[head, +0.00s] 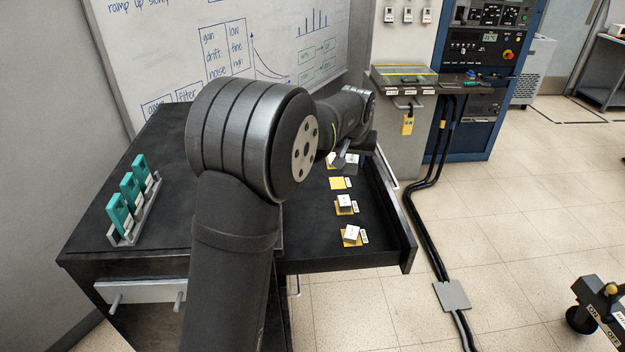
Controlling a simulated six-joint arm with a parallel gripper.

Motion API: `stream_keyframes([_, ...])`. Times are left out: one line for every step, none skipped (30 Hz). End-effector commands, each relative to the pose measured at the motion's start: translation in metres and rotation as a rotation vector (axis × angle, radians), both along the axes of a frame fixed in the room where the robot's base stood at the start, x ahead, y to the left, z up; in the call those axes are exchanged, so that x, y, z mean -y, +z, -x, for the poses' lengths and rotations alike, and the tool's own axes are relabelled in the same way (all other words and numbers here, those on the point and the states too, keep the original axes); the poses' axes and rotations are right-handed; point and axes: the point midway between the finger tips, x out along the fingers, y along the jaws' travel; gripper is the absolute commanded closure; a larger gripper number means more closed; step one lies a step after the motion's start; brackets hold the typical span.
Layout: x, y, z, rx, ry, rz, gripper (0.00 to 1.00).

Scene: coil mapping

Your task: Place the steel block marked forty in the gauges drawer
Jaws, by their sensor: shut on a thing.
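The open gauges drawer (315,258) is a black drawer pulled out of the cabinet, with yellow squares and small labels on its floor. Two small pale blocks sit on squares, a nearer block (352,233) and a middle block (345,202). Behind them one yellow square (337,183) is bare. My gripper (347,160) is over the far part of the drawer, shut on a small steel block (351,168). Another pale block (333,160) shows just left of it. My arm hides part of the drawer. The markings are too small to read.
Several teal modules (131,194) stand in a grey rack on the black cabinet top (85,237) at left. A panel box with a yellow-edged lid (404,76) stands behind the drawer. Black cables (433,213) run along the floor right of the drawer.

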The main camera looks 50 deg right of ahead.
Motion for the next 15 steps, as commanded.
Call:
stream_keyframes([0.013, -0.010, 0.008, 0.000, -0.023, -0.001, 0.95])
stream_keyframes([0.020, -0.015, 0.012, 0.000, -0.036, -0.001, 0.95])
stream_keyframes([0.028, -0.020, 0.017, 0.001, -0.050, -0.001, 0.95])
stream_keyframes([0.033, -0.024, 0.020, 0.000, -0.060, -0.001, 0.95])
stream_keyframes([0.038, -0.027, 0.023, 0.001, -0.068, 0.000, 0.95])
stream_keyframes([0.043, -0.032, 0.027, 0.001, -0.078, 0.000, 0.95])
stream_keyframes([0.046, -0.033, 0.029, 0.001, -0.084, 0.001, 0.95])
stream_keyframes([0.049, -0.036, 0.031, 0.001, -0.091, 0.001, 0.95])
stream_keyframes([0.052, -0.038, 0.033, 0.001, -0.096, 0.001, 0.95])
stream_keyframes([0.053, -0.040, 0.034, 0.001, -0.099, 0.001, 0.95])
stream_keyframes([0.055, -0.042, 0.033, 0.001, -0.100, 0.002, 0.95])
stream_keyframes([0.056, -0.044, 0.030, 0.001, -0.102, 0.002, 0.95])
stream_keyframes([0.057, -0.047, 0.027, 0.001, -0.102, 0.002, 0.95])
stream_keyframes([0.058, -0.050, 0.022, 0.000, -0.101, 0.001, 0.95])
stream_keyframes([0.058, -0.055, 0.015, 0.000, -0.100, 0.000, 0.95])
